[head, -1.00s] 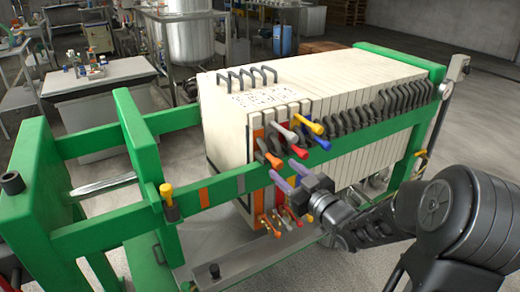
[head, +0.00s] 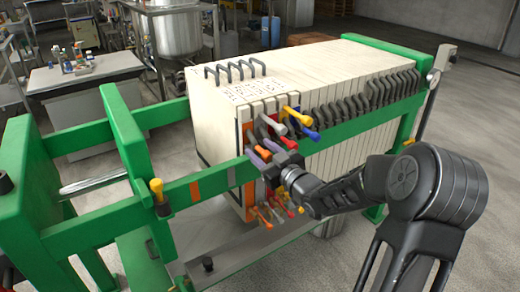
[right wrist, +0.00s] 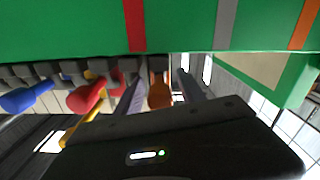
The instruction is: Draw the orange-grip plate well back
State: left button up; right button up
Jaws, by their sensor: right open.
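The orange grip (head: 262,153) sticks out from the side of a cream plate near the left end of the plate pack (head: 320,65). In the right wrist view the orange grip (right wrist: 159,95) lies between my two purple-grey fingers, with a gap on either side. My right gripper (head: 263,154) is open around it at the upper green rail; the grip is partly hidden by the fingers in the head view. A red grip (head: 289,143), a grey-white grip (head: 273,125), a yellow grip (head: 291,114) and a blue grip (head: 299,131) sit close by. My left gripper is not in view.
The green rail (head: 218,178) runs along the pack just beside my gripper. Several coloured lower grips (head: 268,215) stick out beneath it. The red grip (right wrist: 85,98) is near my left finger in the wrist view. A green end frame (head: 120,140) stands left, across an open gap.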

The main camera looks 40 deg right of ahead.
jog(key=shift+w, duration=0.35)
grip_shut()
dwell(0.3)
jog(key=shift+d+r, duration=0.1)
jog(key=shift+d, duration=0.05)
dwell(0.8)
